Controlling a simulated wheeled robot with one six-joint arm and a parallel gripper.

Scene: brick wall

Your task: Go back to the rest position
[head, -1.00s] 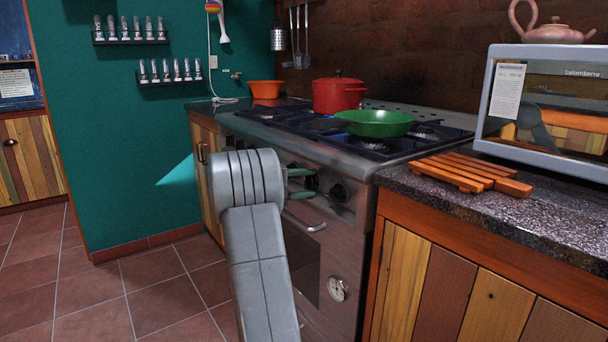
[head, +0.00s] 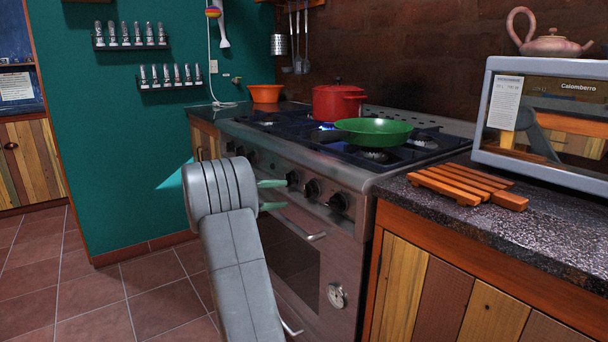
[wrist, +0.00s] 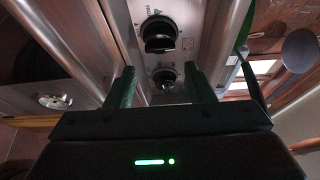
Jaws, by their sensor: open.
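My gripper (head: 272,195) is in front of the stove's front panel, with its two green fingers pointing toward the knobs. It is open and empty. In the wrist view the gripper (wrist: 158,88) has its fingers apart, with a black knob (wrist: 165,77) seen between them and another knob (wrist: 158,34) beyond. In the head view a stove knob (head: 312,188) stands to the right of the fingertips, apart from them in the picture. A blue flame (head: 327,126) shows on the stove (head: 385,160) near the red pot (head: 338,102).
An orange bowl (head: 265,93) stands on the far counter. At right are a wooden trivet (head: 462,183), a microwave (head: 545,120) and a teapot (head: 549,41). The tiled floor (head: 130,300) at left is clear.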

